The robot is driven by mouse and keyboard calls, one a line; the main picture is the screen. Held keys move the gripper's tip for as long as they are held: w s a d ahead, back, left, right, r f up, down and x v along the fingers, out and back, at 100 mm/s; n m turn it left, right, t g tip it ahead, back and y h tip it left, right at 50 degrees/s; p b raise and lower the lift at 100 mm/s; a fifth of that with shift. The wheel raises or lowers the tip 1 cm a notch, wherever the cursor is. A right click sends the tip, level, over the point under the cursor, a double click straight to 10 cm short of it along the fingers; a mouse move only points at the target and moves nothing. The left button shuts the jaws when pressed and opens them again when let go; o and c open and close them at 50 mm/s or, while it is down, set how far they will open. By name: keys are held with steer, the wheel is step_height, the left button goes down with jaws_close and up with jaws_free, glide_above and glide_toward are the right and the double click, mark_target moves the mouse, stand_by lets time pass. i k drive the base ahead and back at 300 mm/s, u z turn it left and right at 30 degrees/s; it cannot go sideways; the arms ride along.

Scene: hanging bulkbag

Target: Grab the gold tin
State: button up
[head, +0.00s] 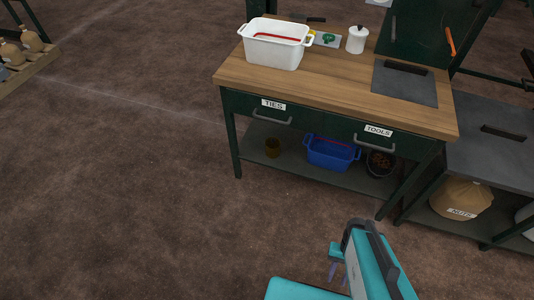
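A blue bin (331,153) and a dark round basket (380,163) share the lower shelf, right of the tin. The bench's front left leg (231,135) stands left of it. A white tub (276,48) sits on top. The floor (140,190) in front is clear.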

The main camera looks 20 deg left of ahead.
mark_target(271, 155)
steer(key=u, duration=0.2)
steer(key=k, duration=0.5)
steer(key=u, duration=1)
steer(key=k, duration=0.9)
steer(key=u, duration=0.95)
steer(key=i, duration=2.4)
steer(key=z, duration=0.45)
